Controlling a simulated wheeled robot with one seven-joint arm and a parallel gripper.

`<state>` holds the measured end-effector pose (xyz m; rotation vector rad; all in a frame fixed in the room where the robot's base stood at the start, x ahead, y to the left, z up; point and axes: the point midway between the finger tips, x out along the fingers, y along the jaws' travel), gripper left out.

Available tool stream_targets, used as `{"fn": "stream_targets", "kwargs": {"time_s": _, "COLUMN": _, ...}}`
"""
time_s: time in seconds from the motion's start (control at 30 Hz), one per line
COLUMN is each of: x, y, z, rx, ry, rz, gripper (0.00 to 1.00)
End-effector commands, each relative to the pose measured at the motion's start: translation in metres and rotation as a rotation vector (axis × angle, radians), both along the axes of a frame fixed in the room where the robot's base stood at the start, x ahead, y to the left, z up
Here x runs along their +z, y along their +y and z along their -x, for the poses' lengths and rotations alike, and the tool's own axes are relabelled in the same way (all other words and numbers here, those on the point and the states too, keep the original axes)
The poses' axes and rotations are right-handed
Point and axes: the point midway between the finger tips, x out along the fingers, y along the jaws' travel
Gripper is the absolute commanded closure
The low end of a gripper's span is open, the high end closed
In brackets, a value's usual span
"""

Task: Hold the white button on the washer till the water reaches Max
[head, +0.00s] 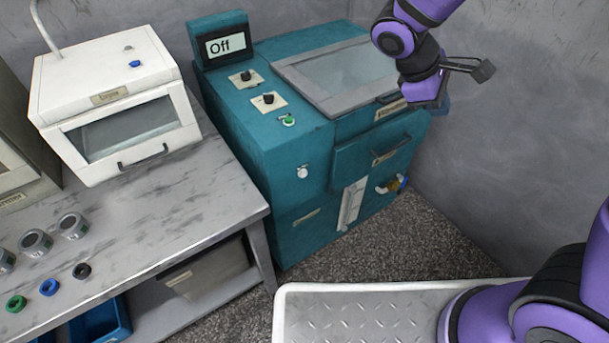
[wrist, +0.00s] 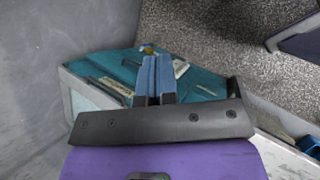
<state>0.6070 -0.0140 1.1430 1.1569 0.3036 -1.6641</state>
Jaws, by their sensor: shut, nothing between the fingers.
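My gripper (head: 442,105) is in the air at the washer's right end, away from the white button. In the wrist view its blue fingers (wrist: 156,64) are together, with nothing between them, and the teal washer (wrist: 205,80) lies beyond them. The white button does not show there.
Two black knobs (head: 246,76) and a green button (head: 288,121) are on the washer's top. A coloured valve (head: 391,185) sticks out low on the front. A table (head: 165,215) with a white cabinet (head: 115,100) stands left. Speckled floor (head: 430,240) lies before the washer.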

Motion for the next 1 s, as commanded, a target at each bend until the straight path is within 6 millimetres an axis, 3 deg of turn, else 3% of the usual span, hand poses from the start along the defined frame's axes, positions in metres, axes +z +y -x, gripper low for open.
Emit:
{"fn": "stream_targets", "kwargs": {"time_s": 0.4, "x": -0.07, "y": 0.038, "z": -0.03, "rx": 0.298, "ry": 0.157, "rz": 0.273, "gripper": 1.0}}
{"fn": "stream_targets", "kwargs": {"time_s": 1.0, "x": -0.173, "y": 0.094, "z": -0.053, "rx": 0.746, "ry": 0.343, "rz": 0.697, "gripper": 1.0}}
